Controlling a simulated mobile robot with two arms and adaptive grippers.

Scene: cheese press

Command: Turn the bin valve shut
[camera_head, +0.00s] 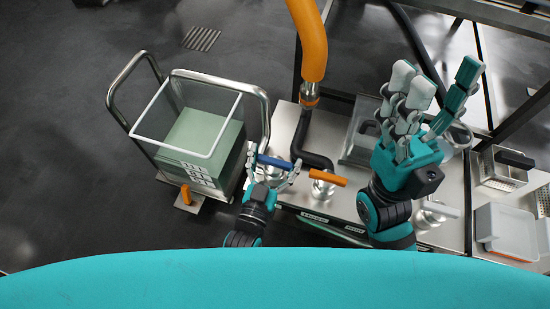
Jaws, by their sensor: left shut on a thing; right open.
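A clear, open-topped bin (238,118) holding a pale green block sits in a metal-railed cart at left. A small orange lever (186,194) is low at the bin's front corner; I cannot tell if it is the bin valve. My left gripper (272,166) is shut around a blue bar-shaped handle (276,162) between the cart and the steel bench. An orange handle (328,178) lies just right of it, over a round steel fitting. What the blue handle joins is hidden by my fingers. My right gripper (425,95) is open and empty, raised over the bench with fingers spread.
A thick orange hose (309,40) comes down to a black bent pipe (304,140) beside my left gripper. The steel bench (290,118) carries a clear-lidded box (361,130), a perforated metal box (499,170) and a white tray (512,233).

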